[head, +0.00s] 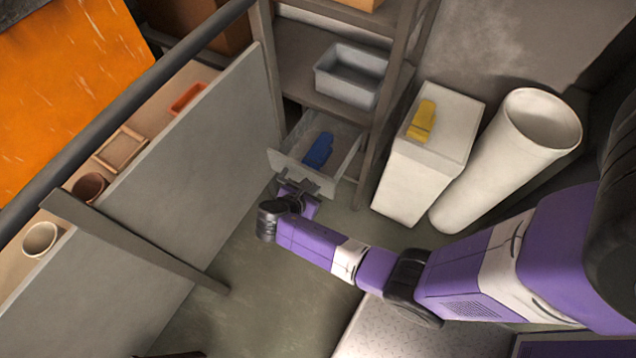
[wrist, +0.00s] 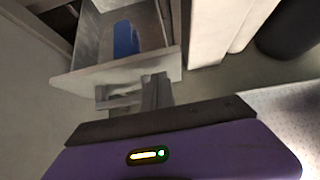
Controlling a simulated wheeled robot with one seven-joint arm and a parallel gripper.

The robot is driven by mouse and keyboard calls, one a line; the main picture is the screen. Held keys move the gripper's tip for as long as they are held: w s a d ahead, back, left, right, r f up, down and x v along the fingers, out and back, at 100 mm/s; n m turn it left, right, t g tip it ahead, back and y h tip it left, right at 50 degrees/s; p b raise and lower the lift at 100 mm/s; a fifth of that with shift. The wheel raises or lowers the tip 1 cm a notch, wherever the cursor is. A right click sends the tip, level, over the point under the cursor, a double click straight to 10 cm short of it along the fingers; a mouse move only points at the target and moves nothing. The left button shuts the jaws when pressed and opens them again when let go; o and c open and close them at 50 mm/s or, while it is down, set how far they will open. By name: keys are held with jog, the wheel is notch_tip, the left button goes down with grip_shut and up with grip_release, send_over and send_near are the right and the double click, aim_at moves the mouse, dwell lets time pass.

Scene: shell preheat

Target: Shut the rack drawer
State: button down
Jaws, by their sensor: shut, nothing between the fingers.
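The rack drawer (head: 340,132) is a grey open-topped box that stands pulled out of the low part of the rack (head: 388,100). A blue object (head: 318,150) lies inside it. The drawer also shows in the wrist view (wrist: 100,72), with the blue object (wrist: 126,38) in it. My gripper (head: 288,182) is at the drawer's front panel, low and in front of it. In the wrist view my gripper (wrist: 135,90) is shut and empty, with its fingers close to the front panel. I cannot tell whether they touch it.
A white box (head: 405,190) with a yellow object (head: 422,120) on top stands right of the rack, beside a white cylinder (head: 510,150). A grey bin (head: 345,88) sits on the shelf above the drawer. A grey panel (head: 190,180) stands at left. The floor (head: 270,290) between is clear.

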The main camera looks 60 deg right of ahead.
jog(key=shift+d+r, duration=0.1)
jog(key=shift+d, duration=1.2)
jog(key=d, duration=2.2)
jog(key=shift+w+b, duration=0.35)
jog(key=shift+b, duration=0.05)
jog(key=shift+d, duration=0.15)
jog(key=a+f+p+v, duration=0.2)
jog(key=p+v, duration=0.1)
jog(key=v, duration=1)
jog(key=shift+a, duration=0.15)
